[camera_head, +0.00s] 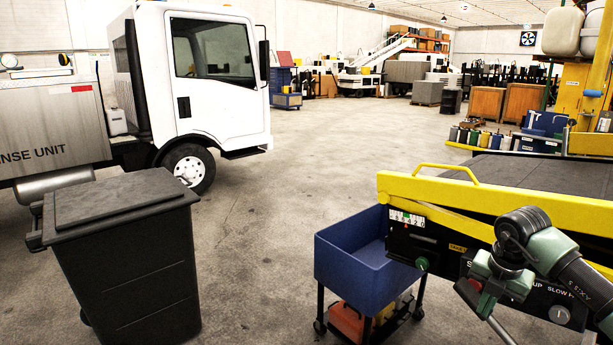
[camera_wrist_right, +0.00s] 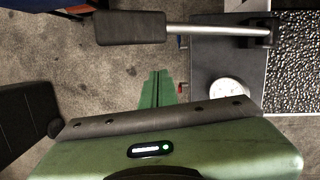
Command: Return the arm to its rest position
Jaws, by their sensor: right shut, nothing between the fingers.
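My right arm enters the head view from the lower right, with a green and black wrist in front of the dark control panel (camera_head: 402,240). My right gripper (camera_head: 482,272) is near the panel's face; its fingertips are hard to make out there. In the right wrist view the two green fingers (camera_wrist_right: 157,88) are together, with nothing between them. A lever with a black handle (camera_wrist_right: 130,28) and a silver rod crosses the wrist view above the fingertips, apart from them in the picture. My left gripper is not in view.
The belt loader's yellow rail (camera_head: 430,190) and dark belt (camera_head: 540,172) are at the right. A blue cart (camera_head: 365,265) stands beside the panel. A black bin (camera_head: 125,250) and a white truck (camera_head: 215,80) are at the left. Open concrete floor lies between.

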